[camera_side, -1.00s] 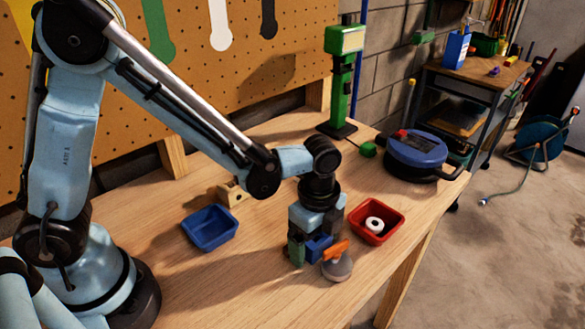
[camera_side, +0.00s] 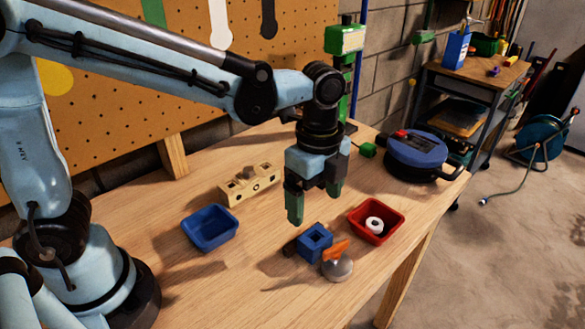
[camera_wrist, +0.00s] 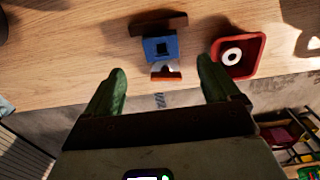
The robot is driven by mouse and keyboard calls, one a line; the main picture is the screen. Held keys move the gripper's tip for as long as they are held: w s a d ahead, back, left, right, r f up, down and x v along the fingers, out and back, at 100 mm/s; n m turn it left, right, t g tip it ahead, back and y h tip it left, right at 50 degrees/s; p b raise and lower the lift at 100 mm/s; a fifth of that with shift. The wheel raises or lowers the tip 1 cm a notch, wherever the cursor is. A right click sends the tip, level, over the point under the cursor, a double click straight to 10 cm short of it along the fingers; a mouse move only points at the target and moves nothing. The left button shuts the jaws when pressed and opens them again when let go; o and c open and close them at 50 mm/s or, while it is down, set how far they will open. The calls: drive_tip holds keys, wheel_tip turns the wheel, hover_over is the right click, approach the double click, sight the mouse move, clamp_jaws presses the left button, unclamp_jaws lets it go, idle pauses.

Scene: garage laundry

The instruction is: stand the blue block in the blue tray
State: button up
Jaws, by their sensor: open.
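The blue block (camera_side: 314,243), with a dark square opening, rests on the workbench right beside an orange-handled round tool. In the wrist view the blue block (camera_wrist: 173,47) lies ahead of my fingers, between a dark brown bar and the orange handle. The blue tray (camera_side: 211,245) stands empty to the left of the block in the side view; it is not seen in the wrist view. My gripper (camera_side: 315,202) hangs above the block with its green fingers apart and nothing between them. Both fingers also show in the wrist view (camera_wrist: 162,72).
The orange-handled tool (camera_side: 337,267) and the brown bar (camera_side: 290,248) crowd the block. A red tray (camera_side: 398,228) holding a white ring (camera_side: 374,224) stands to the right. A wooden piece with holes (camera_side: 250,185) lies behind the blue tray. Bench between the blue tray and block is clear.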

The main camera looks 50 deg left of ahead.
drive_tip(key=s+a+r+n+t, duration=0.1)
drive_tip(key=s+a+n+t, duration=0.1)
drive_tip(key=a+n, duration=0.4)
drive_tip(key=s+a+r+n+t, duration=0.2)
drive_tip(key=a+n+t, duration=0.2)
drive_tip(key=a+n, duration=0.3)
drive_tip(key=n, duration=0.4)
drive_tip(key=shift+s+t, duration=0.4)
drive_tip(key=shift+a+f+n, duration=0.1)
drive_tip(key=shift+a+n, duration=0.15)
drive_tip(key=shift+n, duration=0.15)
drive_tip(key=shift+c, duration=0.8)
drive_tip(key=c, duration=0.5)
drive_tip(key=shift+c, duration=0.5)
